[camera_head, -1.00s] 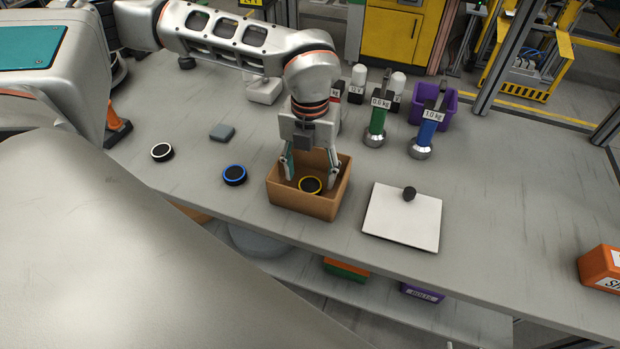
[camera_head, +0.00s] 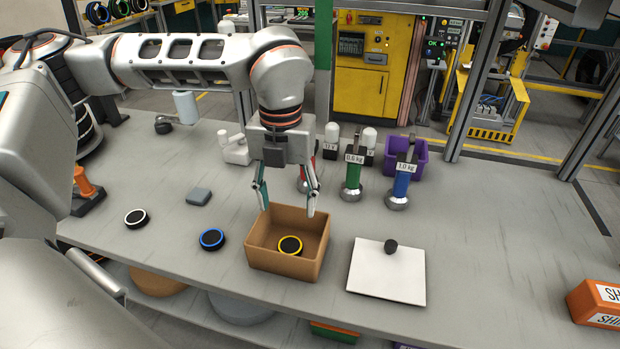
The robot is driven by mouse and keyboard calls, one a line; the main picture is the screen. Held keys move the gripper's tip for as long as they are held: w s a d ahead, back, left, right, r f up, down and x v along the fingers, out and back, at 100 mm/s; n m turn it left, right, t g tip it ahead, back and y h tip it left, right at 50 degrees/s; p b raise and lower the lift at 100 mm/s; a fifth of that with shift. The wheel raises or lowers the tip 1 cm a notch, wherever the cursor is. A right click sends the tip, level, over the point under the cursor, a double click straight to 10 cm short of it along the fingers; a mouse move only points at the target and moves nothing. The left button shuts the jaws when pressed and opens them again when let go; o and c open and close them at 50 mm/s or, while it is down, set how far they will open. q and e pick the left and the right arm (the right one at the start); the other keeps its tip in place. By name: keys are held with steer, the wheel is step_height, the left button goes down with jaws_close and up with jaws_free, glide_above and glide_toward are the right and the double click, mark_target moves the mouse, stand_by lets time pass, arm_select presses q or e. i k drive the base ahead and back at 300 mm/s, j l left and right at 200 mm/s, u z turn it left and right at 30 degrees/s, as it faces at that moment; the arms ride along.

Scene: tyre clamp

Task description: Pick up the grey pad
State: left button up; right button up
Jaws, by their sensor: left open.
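The grey pad (camera_head: 198,196) lies flat on the table, left of the cardboard box and behind the blue-ringed disc. My left gripper (camera_head: 286,208) is open and empty, pointing down above the back of the cardboard box (camera_head: 283,265). It is to the right of the pad and apart from it. A yellow-ringed black disc (camera_head: 290,246) lies inside the box. My right gripper is not in view.
A blue-ringed disc (camera_head: 212,239) and a white-ringed disc (camera_head: 136,219) lie near the pad. A white board (camera_head: 386,272) with a dark knob is right of the box. Green (camera_head: 352,179) and blue (camera_head: 401,182) weights stand behind.

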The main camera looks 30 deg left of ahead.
mark_target(198, 196)
steer(key=k, duration=1)
